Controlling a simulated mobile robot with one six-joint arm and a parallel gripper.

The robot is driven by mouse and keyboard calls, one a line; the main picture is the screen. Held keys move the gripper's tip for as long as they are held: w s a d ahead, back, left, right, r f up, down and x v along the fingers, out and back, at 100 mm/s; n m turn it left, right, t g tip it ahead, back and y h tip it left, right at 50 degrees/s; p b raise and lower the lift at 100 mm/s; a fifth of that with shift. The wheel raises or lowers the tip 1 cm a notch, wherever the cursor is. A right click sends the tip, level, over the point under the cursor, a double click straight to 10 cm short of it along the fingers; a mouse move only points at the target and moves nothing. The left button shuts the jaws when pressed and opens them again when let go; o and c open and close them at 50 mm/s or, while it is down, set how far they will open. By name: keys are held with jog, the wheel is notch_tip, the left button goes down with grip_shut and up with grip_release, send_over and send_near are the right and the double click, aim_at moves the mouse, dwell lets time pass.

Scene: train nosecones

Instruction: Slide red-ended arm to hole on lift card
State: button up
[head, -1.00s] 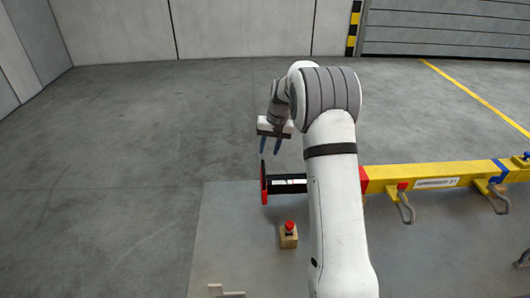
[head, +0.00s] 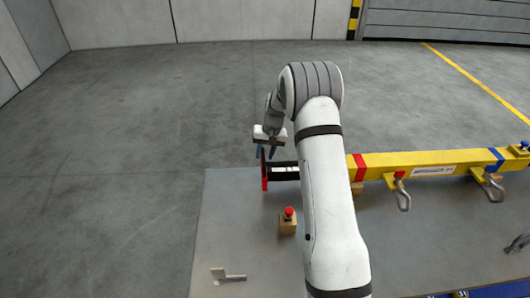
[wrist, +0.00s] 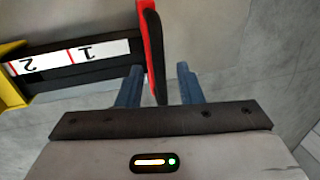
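The sliding arm (head: 285,173) is black with a red end plate (head: 264,171) and sticks out from the left of the yellow beam (head: 420,162). In the wrist view its white strip (wrist: 52,58) shows the numbers 1 and 2 upside down. The red-edged plate (wrist: 154,45) lies between my gripper's two blue fingers (wrist: 158,88), with a visible gap to the right finger. My gripper (head: 267,153) is open, at the top of the plate in the head view. A white label (head: 433,171) is on the beam; I cannot tell whether it is the lift card.
A red button on a wooden block (head: 288,221) stands in front of the sliding arm. A small pale part (head: 228,276) lies at the table's front left. The grey table (head: 235,220) is otherwise bare there.

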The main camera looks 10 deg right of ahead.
grip_shut()
dwell(0.3)
jog(key=shift+d+f+b, duration=0.1)
jog(key=shift+d+b, duration=0.15)
jog(key=shift+b, duration=0.7)
jog(key=shift+o, duration=0.3)
grip_release()
notch_tip(320, 180, up, 8)
jog(key=d+b, duration=0.1)
jog(key=b, duration=0.1)
jog(key=shift+d, duration=0.3)
